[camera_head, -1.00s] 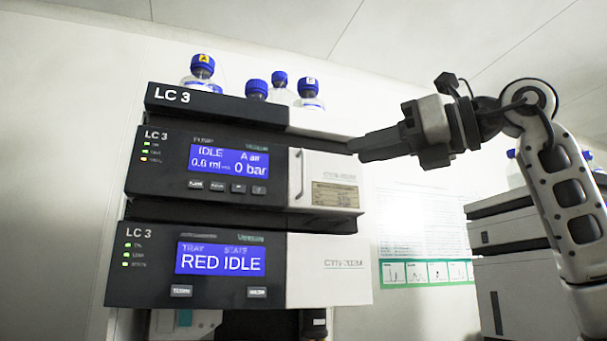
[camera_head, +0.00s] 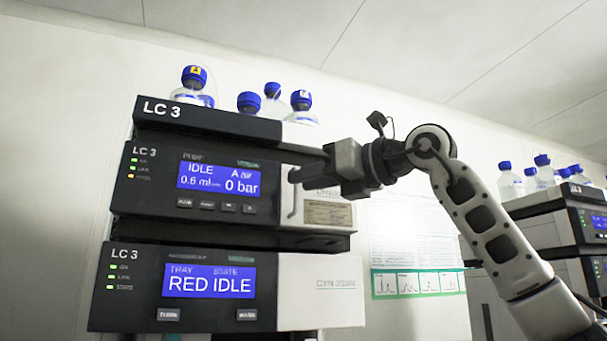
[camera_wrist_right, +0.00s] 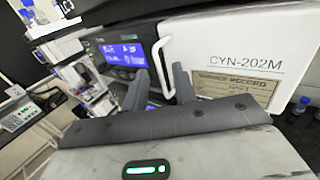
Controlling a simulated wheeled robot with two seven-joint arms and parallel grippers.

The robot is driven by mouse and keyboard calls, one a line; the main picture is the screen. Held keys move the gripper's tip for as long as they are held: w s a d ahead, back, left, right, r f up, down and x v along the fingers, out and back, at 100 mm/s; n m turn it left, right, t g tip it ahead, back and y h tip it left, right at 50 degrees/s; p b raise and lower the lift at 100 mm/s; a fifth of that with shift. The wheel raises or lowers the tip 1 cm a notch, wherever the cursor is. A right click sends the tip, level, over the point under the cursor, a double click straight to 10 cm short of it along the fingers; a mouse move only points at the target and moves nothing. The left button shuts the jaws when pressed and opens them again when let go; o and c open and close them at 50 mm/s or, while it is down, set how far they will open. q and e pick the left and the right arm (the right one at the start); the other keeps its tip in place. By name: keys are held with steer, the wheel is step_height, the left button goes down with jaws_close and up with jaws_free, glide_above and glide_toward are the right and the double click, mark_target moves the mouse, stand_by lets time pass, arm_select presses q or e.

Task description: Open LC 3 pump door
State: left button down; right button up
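The LC 3 pump module (camera_head: 150,190) is the upper unit with the blue IDLE / 0 bar display. Its white door (camera_head: 335,190) is at the right of its front and looks closed. A white vertical bar handle (camera_head: 293,198) is on the door's left edge. My right gripper (camera_head: 296,175) is at the handle's upper part, in front of the door. In the right wrist view the gripper (camera_wrist_right: 162,88) is open, and the handle (camera_wrist_right: 161,62) shows between and just beyond its two fingertips. Contact cannot be told. My left gripper is not in view.
The lower LC 3 unit (camera_head: 105,295) with the RED IDLE display sits beneath the pump. Blue-capped bottles (camera_head: 248,103) stand on top of the stack. Another instrument stack (camera_head: 560,235) stands at the right. A poster (camera_head: 415,240) hangs on the wall between.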

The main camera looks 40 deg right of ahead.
steer(key=shift+w+a, duration=0.25)
steer(key=shift+w, duration=0.45)
jaws_close()
steer(key=shift+s, duration=0.1)
